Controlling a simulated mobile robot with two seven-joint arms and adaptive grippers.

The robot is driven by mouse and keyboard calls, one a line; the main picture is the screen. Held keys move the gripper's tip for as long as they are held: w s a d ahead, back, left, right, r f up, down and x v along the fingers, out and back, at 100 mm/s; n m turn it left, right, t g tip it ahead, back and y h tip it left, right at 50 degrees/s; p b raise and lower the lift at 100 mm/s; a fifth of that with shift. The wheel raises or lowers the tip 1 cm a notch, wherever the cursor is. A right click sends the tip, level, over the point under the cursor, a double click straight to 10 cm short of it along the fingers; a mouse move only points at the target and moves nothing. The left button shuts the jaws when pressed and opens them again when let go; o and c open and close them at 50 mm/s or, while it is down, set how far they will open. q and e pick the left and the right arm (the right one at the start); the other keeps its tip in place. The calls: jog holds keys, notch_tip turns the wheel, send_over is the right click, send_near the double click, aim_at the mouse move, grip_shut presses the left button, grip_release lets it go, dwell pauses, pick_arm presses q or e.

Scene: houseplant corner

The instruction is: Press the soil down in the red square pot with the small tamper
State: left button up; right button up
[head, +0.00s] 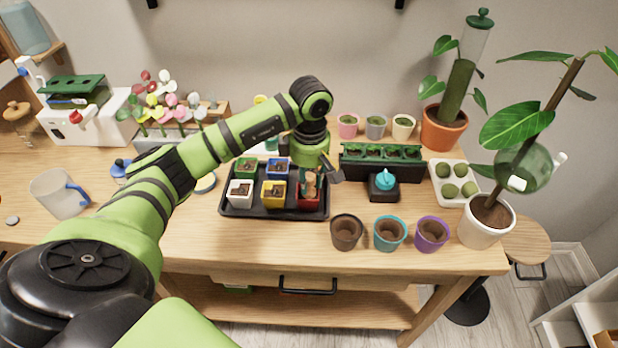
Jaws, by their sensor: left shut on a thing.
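The red square pot (303,204) stands in the front right place of a black tray (262,213). My left gripper (316,175) is above this pot and shut on the small tamper (311,184), a small light-wood tool that looks upright. The lower end of the tamper is at the pot's opening. I cannot tell whether it touches the soil, since the gripper and tool hide much of the pot's inside. My right gripper is not in view.
Green (245,168), blue (278,168), white (240,194) and yellow (273,194) square pots share the tray. A dark planter (381,165) stands to the right. Round brown (346,233), teal (390,233) and purple (432,235) pots line the front right.

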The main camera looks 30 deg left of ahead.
pick_arm(q)
jog(key=shift+f, duration=0.1)
jog(key=shift+r+p, duration=0.8)
jog(key=shift+r, duration=0.45)
jog(key=shift+r+p, duration=1.3)
jog(key=shift+r, duration=1)
